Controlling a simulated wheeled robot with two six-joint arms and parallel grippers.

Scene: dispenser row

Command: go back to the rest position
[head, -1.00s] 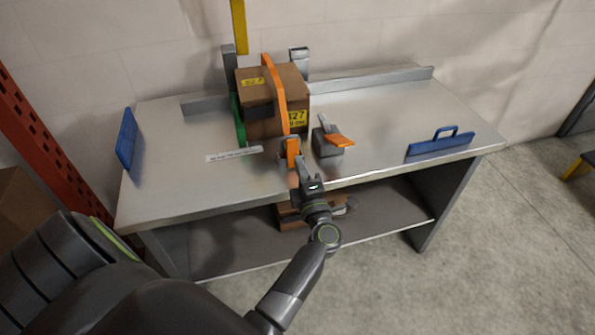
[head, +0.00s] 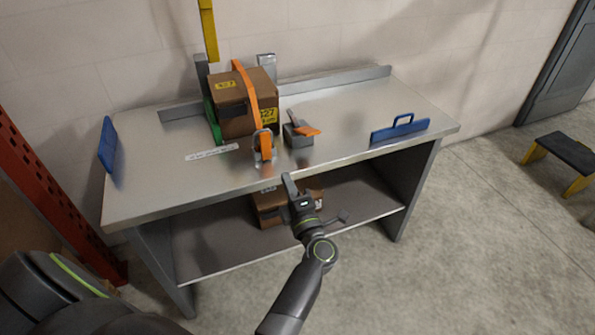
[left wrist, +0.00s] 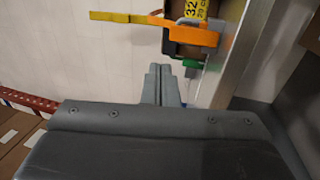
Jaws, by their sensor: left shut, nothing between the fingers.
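My left gripper (head: 289,180) is in front of the bench's front edge in the head view, apart from everything on the bench. Its fingers are shut and empty, and they show together in the left wrist view (left wrist: 161,84). The metal bench (head: 330,95) stands behind it. On the bench are a cardboard box (head: 232,124) with an orange strap (head: 247,95), an orange clamp-like piece (head: 264,146) and a grey block with an orange lever (head: 299,133). My right gripper is not in view.
A blue handle piece (head: 400,131) is at the bench's right, a blue panel (head: 107,145) at its left end. Another box (head: 268,205) sits on the lower shelf. A red rack (head: 45,195) stands left, a step stool (head: 568,152) right. The floor right of the bench is mostly clear.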

